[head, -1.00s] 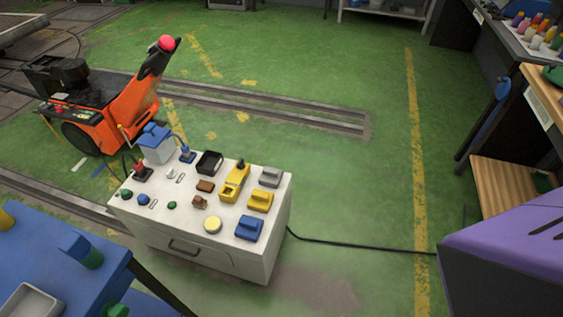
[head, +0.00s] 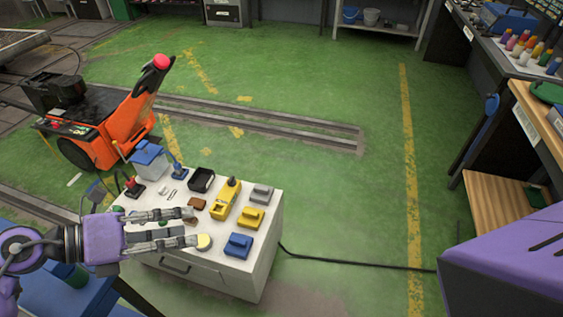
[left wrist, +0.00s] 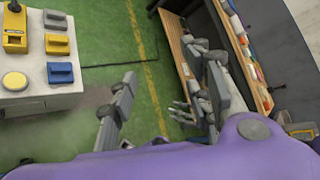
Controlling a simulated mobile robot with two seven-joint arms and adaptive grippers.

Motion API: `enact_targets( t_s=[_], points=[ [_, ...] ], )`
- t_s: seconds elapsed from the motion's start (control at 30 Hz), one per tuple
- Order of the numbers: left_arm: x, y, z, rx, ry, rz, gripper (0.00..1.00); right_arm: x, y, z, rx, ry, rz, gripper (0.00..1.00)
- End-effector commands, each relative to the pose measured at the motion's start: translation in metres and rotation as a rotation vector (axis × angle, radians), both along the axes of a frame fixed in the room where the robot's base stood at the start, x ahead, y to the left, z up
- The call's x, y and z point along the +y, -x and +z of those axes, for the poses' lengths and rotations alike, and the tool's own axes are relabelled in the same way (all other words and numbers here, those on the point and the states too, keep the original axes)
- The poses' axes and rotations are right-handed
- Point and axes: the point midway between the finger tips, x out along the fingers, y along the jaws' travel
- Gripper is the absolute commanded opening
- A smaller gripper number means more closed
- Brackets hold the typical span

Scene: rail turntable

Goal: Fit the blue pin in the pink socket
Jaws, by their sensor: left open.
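I cannot make out a blue pin or a pink socket for certain in either view. A white cabinet (head: 215,282) carries several small parts, among them a blue block (head: 238,246), also in the left wrist view (left wrist: 61,73), and a blue stick-like part (head: 178,171). My left gripper (head: 192,226) is open with nothing seen between its fingers, in front of the cabinet top in the head view. In the left wrist view my left gripper (left wrist: 168,72) has its fingers wide apart. Grey finger-like parts beyond it may be my right gripper (left wrist: 184,109); their state is unclear.
Yellow blocks (head: 250,217) and a pale yellow disc (head: 204,242) are on the cabinet. An orange machine (head: 127,120) stands behind left. A workbench with coloured bottles (head: 527,50) is at right. A black cable (head: 355,263) crosses the open green floor.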

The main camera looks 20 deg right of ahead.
Motion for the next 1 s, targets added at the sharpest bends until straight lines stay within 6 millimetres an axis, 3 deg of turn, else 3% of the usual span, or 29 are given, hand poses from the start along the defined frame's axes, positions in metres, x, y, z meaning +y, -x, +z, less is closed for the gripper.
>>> enact_targets(
  t_s=[0.1, 0.2, 0.3, 0.4, 0.5, 0.63, 1.0],
  points=[
    [0.076, -0.021, -0.019, -0.073, -0.411, -0.151, 0.45, -0.001, -0.003, 0.002, -0.006, 0.001, 0.002, 0.38],
    [0.146, -0.037, -0.018, -0.077, -0.695, -0.205, 0.45, -0.001, -0.004, 0.003, -0.007, 0.002, 0.003, 0.38],
    [0.201, -0.049, -0.005, -0.058, -0.898, -0.216, 0.45, -0.001, -0.004, 0.003, -0.007, 0.002, 0.006, 0.38],
    [0.239, -0.055, 0.009, -0.034, -1.029, -0.212, 0.45, 0.000, -0.003, 0.003, -0.007, 0.002, 0.009, 0.38],
    [0.259, -0.057, 0.017, -0.016, -1.099, -0.208, 0.45, 0.001, -0.003, 0.002, -0.006, 0.000, 0.010, 0.38],
    [0.267, -0.056, 0.015, -0.005, -1.124, -0.207, 0.45, 0.002, -0.004, 0.003, -0.007, -0.001, 0.011, 0.38],
    [0.265, -0.056, -0.038, -0.006, -1.119, -0.207, 0.45, 0.004, -0.007, 0.008, -0.013, -0.005, 0.010, 0.38]
  ],
)
